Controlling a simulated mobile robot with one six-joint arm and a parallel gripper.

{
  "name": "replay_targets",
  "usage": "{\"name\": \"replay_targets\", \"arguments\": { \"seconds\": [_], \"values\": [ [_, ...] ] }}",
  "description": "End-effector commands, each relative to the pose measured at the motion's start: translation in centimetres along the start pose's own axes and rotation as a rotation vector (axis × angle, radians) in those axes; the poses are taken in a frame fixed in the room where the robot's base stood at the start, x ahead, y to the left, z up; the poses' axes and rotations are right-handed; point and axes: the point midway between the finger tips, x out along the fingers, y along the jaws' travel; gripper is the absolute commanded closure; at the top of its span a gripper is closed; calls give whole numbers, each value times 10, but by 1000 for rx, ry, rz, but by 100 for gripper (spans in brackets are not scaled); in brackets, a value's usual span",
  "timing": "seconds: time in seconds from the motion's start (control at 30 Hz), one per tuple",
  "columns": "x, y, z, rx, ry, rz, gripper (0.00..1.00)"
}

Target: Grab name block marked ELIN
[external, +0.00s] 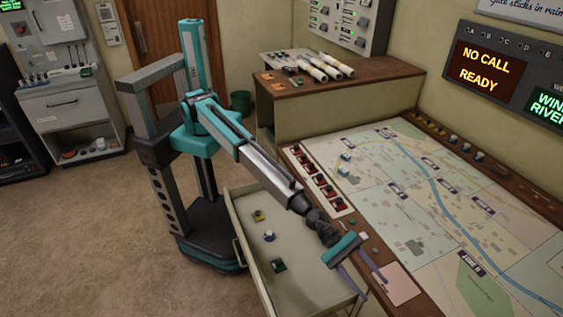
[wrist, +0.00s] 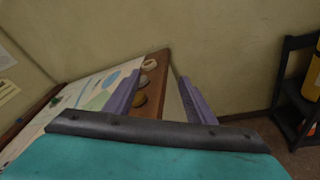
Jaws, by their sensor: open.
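My gripper (external: 374,288) is open, its two purple fingers apart and empty, over the front edge of the map table near the open drawer. In the wrist view the fingers (wrist: 159,78) point toward the wall past the table's end. Small blocks lie in the drawer: a yellow one (external: 258,215), a blue-and-white one (external: 269,236) and a dark green one (external: 279,265). They are to the left of my gripper. More small pieces (external: 345,157) stand on the map. No lettering is readable, so I cannot tell which block is marked ELIN.
The drawer (external: 305,290) is pulled out below my arm. A dark shelf (wrist: 290,85) stands at right there.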

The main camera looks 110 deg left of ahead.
Motion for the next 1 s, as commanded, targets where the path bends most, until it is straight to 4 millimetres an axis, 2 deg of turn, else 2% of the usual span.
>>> {"name": "replay_targets", "arguments": {
  "seconds": [0.03,0.27,0.57,0.77,1.0],
  "values": [
    [-5,14,-5,6,4,-24,50],
    [-31,61,-33,29,66,-162,50],
    [-90,124,-92,35,243,-319,50],
    [-148,169,-141,11,416,-399,50],
    [-236,223,-199,-55,667,-460,50]
  ]
}}
